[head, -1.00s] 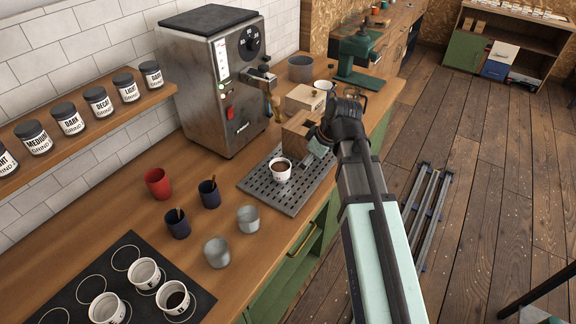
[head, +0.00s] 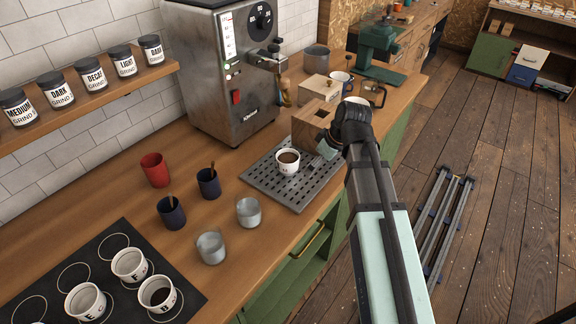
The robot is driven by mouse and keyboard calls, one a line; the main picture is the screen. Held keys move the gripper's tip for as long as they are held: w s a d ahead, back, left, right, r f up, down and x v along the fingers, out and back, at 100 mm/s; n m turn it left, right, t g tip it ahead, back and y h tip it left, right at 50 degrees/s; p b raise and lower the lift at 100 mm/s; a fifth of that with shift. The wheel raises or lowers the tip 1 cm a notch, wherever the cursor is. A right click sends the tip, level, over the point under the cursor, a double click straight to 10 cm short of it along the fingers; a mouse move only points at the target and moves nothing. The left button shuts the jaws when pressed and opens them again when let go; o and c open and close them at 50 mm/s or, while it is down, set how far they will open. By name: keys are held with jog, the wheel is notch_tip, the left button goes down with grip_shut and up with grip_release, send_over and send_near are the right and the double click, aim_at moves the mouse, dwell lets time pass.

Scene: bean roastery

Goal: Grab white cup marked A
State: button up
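A white cup (head: 288,167) with dark contents stands upright on the perforated metal tray (head: 263,177) in front of the grinder. It carries a small dark mark that I cannot read clearly. My gripper (head: 325,150) is just right of this cup, over the tray's right side and by a wooden box, with a visible gap to the cup. Its fingers are mostly hidden by the wrist and are too small to read as open or shut. More white cups stand on the black mat at lower left: one marked E (head: 86,305), one F (head: 131,268), one B (head: 160,300).
A steel grinder (head: 225,75) stands behind the tray. Wooden boxes (head: 313,120) sit close behind my gripper. A red cup (head: 155,171), two dark blue cups (head: 172,213) and two grey cups (head: 211,248) stand between the tray and the black mat (head: 190,310). Jars line the shelf.

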jog(key=p, duration=0.2)
send_near(288, 158)
jog(key=s, duration=0.1)
jog(key=f, duration=0.1)
jog(key=s, duration=0.1)
jog(key=shift+s+a+f, duration=0.2)
jog(key=shift+s+a, duration=0.1)
jog(key=shift+s, duration=0.05)
jog(key=p+x, duration=0.1)
jog(key=x, duration=0.3)
jog(key=shift+w+a+p, duration=0.25)
jog(key=shift+a+p, duration=0.1)
jog(key=shift+a, duration=0.05)
jog(key=shift+w+a+f, duration=0.1)
jog(key=shift+a+f, duration=0.05)
jog(key=shift+f, duration=0.35)
jog(key=shift+c, duration=0.4)
jog(key=c, duration=1.5)
jog(key=shift+o, duration=0.2)
